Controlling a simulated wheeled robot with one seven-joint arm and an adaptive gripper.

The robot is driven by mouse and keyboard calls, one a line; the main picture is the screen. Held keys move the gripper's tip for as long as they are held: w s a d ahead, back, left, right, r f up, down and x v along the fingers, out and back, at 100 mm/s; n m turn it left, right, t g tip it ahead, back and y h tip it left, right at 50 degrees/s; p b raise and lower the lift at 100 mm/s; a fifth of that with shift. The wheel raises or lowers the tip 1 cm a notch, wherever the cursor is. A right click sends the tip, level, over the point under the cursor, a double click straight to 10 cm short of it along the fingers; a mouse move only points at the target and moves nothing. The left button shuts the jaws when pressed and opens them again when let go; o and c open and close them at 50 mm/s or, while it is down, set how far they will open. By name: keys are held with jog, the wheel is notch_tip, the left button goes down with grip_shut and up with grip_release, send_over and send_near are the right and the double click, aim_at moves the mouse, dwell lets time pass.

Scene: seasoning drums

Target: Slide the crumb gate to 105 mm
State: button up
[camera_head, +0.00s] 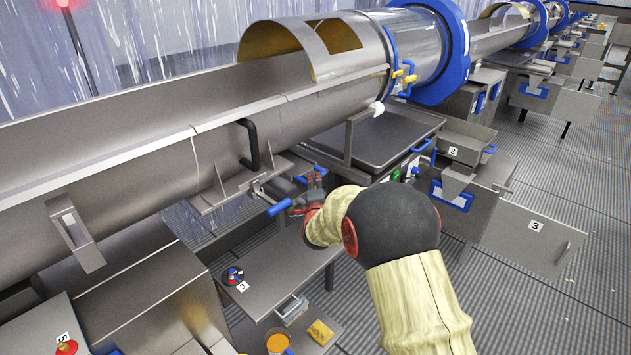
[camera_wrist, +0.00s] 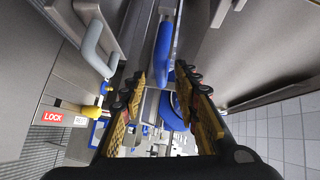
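A blue bar handle (camera_head: 279,208) on a metal rod sticks out below the long steel trough. I cannot tell for sure that it belongs to the crumb gate, and no scale can be read. My gripper (camera_head: 308,190) is right beside this handle in the head view, partly hidden by my own wrist. In the wrist view my gripper (camera_wrist: 166,85) is open, its yellow-padded fingers well apart. A long blue bar (camera_wrist: 163,50) shows between and beyond the fingertips. It does not look gripped, and contact cannot be told.
A black handle (camera_head: 250,145) hangs on the trough (camera_head: 150,140) above. A steel shelf (camera_head: 262,265) lies below. A tray (camera_head: 375,138) stands behind my gripper. The wrist view shows a grey handle (camera_wrist: 95,45), a red LOCK label (camera_wrist: 52,118) and a yellow knob (camera_wrist: 95,112) at left.

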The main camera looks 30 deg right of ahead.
aim_at(315, 177)
jog(key=shift+x, duration=1.8)
jog(key=c, duration=0.8)
grip_shut()
